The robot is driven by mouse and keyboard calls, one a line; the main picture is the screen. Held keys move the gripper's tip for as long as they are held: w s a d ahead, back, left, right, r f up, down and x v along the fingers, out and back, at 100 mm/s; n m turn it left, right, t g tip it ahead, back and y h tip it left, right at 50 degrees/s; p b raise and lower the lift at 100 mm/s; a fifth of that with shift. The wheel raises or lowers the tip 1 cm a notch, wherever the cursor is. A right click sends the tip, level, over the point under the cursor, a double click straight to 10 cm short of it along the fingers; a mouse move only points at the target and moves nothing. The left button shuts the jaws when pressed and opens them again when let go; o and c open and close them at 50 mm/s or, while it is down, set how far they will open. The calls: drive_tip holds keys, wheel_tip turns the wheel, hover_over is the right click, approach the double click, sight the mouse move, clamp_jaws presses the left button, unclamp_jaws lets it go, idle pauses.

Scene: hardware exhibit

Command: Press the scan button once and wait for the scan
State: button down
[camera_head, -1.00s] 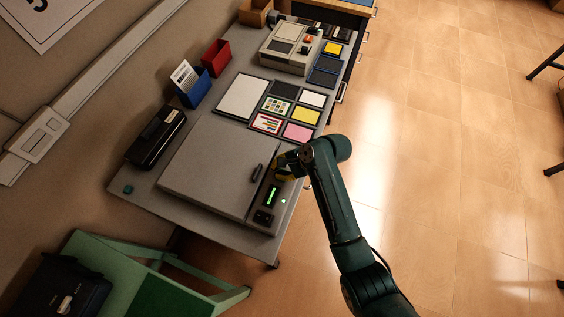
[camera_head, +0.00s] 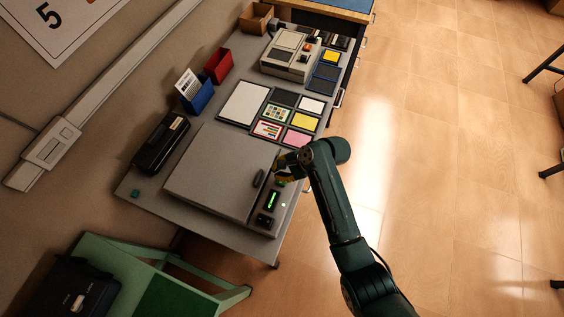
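A wide flat grey device (camera_head: 215,172) with a closed lid and a dark handle (camera_head: 259,178) lies on the near part of the bench; it looks like the scanner. Its right-hand strip carries a lit green display (camera_head: 273,199), a dark control (camera_head: 265,220) and a small white light (camera_head: 283,205). A small green patch (camera_head: 281,183) shows just below my gripper (camera_head: 283,176) and may be the scan button. My gripper is over the upper end of the strip, with yellowish parts showing. Its fingertips are too small and partly hidden, so contact and opening cannot be told.
A black device (camera_head: 161,142) stands left of the flat device. Coloured sample cards (camera_head: 303,122) and a large white panel (camera_head: 244,103) lie behind it. Blue (camera_head: 199,97) and red (camera_head: 218,67) holders stand along the wall side.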

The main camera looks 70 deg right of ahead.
drive_tip(key=shift+r+p, duration=1.8)
drive_tip(key=shift+f, duration=0.1)
